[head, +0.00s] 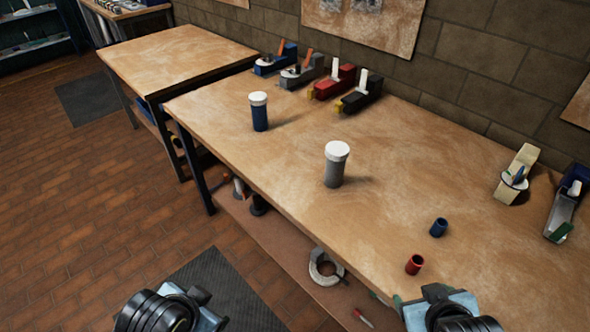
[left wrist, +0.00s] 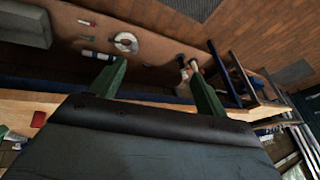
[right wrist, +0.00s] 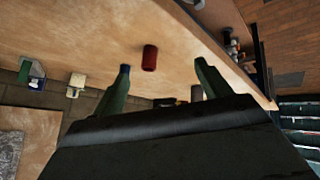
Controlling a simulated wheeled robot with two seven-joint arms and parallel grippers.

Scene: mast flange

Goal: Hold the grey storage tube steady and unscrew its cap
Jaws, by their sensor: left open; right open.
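The grey storage tube (head: 334,173) stands upright on the workbench (head: 400,215) in the head view, with its white cap (head: 337,150) on top. My right gripper (right wrist: 162,66) is open and empty; in the right wrist view its green fingers are spread near a red cylinder (right wrist: 149,57) but not closed on it. My left gripper (left wrist: 157,76) is open and empty, its fingers spread by the bench's front edge with the lower shelf beyond. Neither gripper touches the grey tube.
A blue tube (head: 259,117) with a white cap stands to the left of the grey one. A small red cylinder (head: 414,264) and a small blue cylinder (head: 438,227) stand at right. The bench around the grey tube is clear.

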